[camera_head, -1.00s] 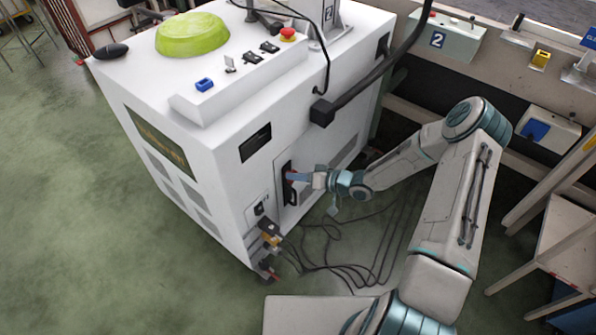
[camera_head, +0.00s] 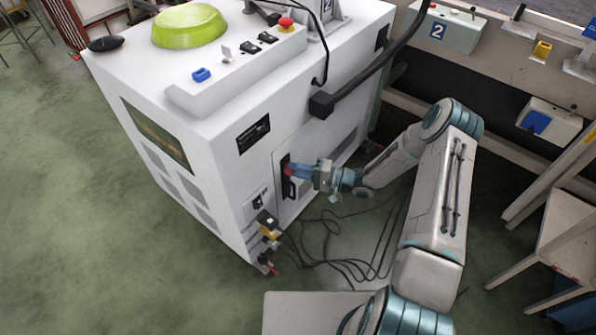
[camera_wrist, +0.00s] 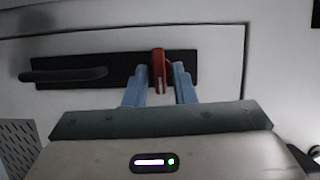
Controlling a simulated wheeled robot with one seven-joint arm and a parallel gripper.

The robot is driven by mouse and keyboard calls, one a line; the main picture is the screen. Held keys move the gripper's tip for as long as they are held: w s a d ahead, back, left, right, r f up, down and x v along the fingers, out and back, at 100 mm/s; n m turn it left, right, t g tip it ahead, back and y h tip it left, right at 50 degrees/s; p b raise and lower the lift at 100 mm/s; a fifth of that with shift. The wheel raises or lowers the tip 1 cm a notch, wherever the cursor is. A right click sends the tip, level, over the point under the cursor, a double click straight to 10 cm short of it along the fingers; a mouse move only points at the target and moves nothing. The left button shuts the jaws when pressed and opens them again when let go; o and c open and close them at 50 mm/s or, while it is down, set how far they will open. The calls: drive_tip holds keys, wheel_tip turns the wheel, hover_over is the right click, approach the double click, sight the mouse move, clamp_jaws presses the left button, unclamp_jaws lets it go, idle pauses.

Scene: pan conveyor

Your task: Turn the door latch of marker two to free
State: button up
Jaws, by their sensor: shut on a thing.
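On the door is a black plate (camera_wrist: 120,68) with a black handle (camera_wrist: 62,75) and a red latch (camera_wrist: 158,62). My gripper (camera_wrist: 158,85) is shut on the red latch, with one blue finger on each side of it. The latch is partly hidden by the fingers.
A black bar (camera_head: 375,75) juts from the machine above my gripper. Dark cables (camera_head: 345,262) lie on the floor below it. Connectors (camera_head: 268,230) stick out at the machine's lower corner. A wooden chair (camera_head: 565,235) stands at the right. Floor at the left is open.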

drive_tip(key=shift+m, duration=0.3)
idle(0.4)
drive_tip(key=o, duration=0.7)
drive_tip(key=p+v, duration=0.1)
drive_tip(key=v, duration=1.2)
drive_tip(key=shift+s+d+f+p, duration=0.15)
drive_tip(key=shift+d+p, duration=0.15)
drive_tip(key=shift+d, duration=0.05)
